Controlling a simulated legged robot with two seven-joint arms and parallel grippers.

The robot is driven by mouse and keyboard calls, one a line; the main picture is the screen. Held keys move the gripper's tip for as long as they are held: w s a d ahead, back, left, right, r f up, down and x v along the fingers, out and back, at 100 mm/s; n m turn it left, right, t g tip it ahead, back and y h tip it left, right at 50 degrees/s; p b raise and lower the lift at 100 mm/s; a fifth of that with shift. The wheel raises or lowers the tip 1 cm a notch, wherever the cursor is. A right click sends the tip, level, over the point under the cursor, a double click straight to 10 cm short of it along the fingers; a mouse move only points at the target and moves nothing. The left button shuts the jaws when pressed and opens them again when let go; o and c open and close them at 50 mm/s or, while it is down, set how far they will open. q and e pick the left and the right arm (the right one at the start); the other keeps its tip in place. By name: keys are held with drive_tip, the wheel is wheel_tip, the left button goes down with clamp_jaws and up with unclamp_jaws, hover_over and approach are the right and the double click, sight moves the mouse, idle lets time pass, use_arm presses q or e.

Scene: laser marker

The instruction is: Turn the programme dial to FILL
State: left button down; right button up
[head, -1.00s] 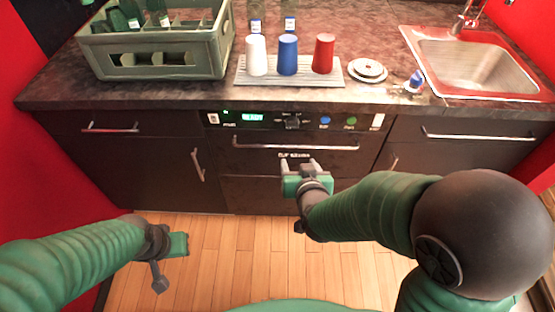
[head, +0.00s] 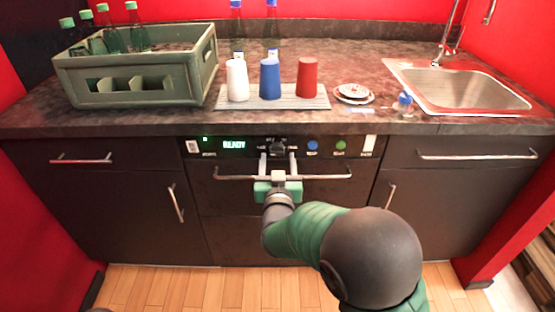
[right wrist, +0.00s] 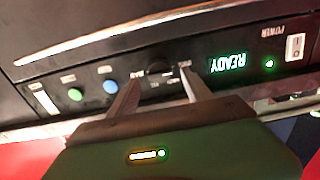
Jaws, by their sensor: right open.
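The programme dial (head: 278,145) is a dark knob on the black front panel below the worktop, partly hidden by my gripper. Small labels around it are too blurred to read. A green display (head: 234,144) to its left reads READY. My right gripper (head: 278,157) is open, with its two fingers pointing at the panel just below the dial. In the right wrist view, which is upside down, the dial (right wrist: 160,67) shows between the fingertips (right wrist: 161,77); I cannot tell whether they touch it. My left gripper is not in view.
A bar handle (head: 325,177) runs across the front below the panel, close to my right gripper. Blue (head: 312,145) and green (head: 340,145) buttons are right of the dial. On the worktop are a bottle crate (head: 140,80), cups on a mat (head: 305,103) and a sink (head: 470,90).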

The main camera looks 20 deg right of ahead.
sight(277, 151)
drive_tip(key=shift+x, duration=1.5)
drive_tip(key=shift+c, duration=0.5)
clamp_jaws()
